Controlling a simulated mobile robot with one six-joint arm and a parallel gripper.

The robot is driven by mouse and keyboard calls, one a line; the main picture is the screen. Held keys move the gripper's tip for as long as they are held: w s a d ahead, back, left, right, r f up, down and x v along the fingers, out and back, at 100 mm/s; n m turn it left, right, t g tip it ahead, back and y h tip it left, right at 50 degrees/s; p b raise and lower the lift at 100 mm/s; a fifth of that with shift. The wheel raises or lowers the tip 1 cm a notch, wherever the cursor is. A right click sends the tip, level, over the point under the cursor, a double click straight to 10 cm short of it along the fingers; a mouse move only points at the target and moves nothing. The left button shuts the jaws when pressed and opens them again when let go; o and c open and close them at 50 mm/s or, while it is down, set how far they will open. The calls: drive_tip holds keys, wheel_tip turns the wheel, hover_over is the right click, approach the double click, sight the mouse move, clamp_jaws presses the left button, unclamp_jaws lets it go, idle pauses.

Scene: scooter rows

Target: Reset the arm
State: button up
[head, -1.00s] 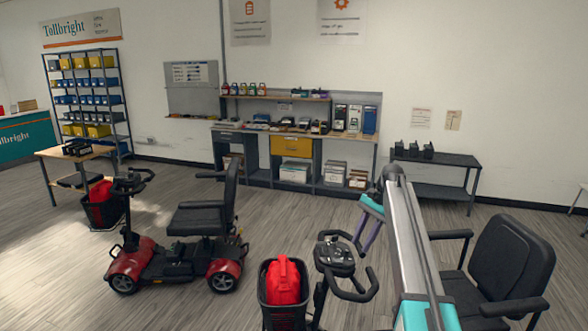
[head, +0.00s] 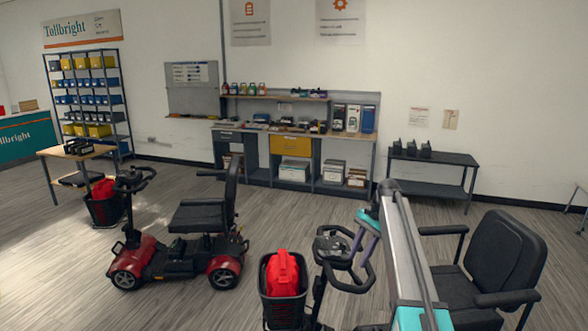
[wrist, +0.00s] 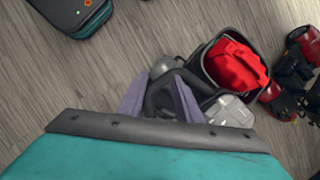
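My arm reaches up from the bottom right of the head view and bends down at its top. My gripper (head: 362,250) hangs over the handlebar of the near scooter (head: 335,250) in the head view. In the wrist view my gripper (wrist: 160,82) shows two purple fingers set apart, with nothing clearly held between them. A black handlebar loop (wrist: 166,88) shows behind and between the fingers. I cannot tell whether the fingers touch it.
A red scooter (head: 180,250) stands further left. A workbench (head: 293,135) lines the wall. Floor between is clear.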

drive_tip(key=s+a+f+n+g+h+b, duration=0.1)
drive_tip(key=s+a+f, duration=0.1)
drive_tip(key=s+f, duration=0.75)
drive_tip(key=s+a+f+n+b, duration=0.15)
drive_tip(key=s+f, duration=0.45)
drive_tip(key=f, duration=0.7)
drive_tip(key=s+a+f+n+g+h, duration=0.1)
drive_tip(key=s+a+f+n, duration=0.1)
drive_tip(key=s+f, duration=0.75)
drive_tip(key=s+f+n+b, duration=0.1)
drive_tip(key=s+f+n, duration=0.1)
drive_tip(key=s+f, duration=0.4)
drive_tip(key=s+f+n+g+h+b, duration=0.1)
drive_tip(key=s+f, duration=0.6)
drive_tip(key=s, duration=0.8)
drive_tip(key=s+f+n+h+b, duration=0.1)
drive_tip(key=s+f+n, duration=0.2)
drive_tip(key=s+f, duration=0.3)
drive_tip(key=s, duration=0.5)
drive_tip(key=shift+f+g, duration=0.3)
drive_tip(key=shift+g, duration=0.1)
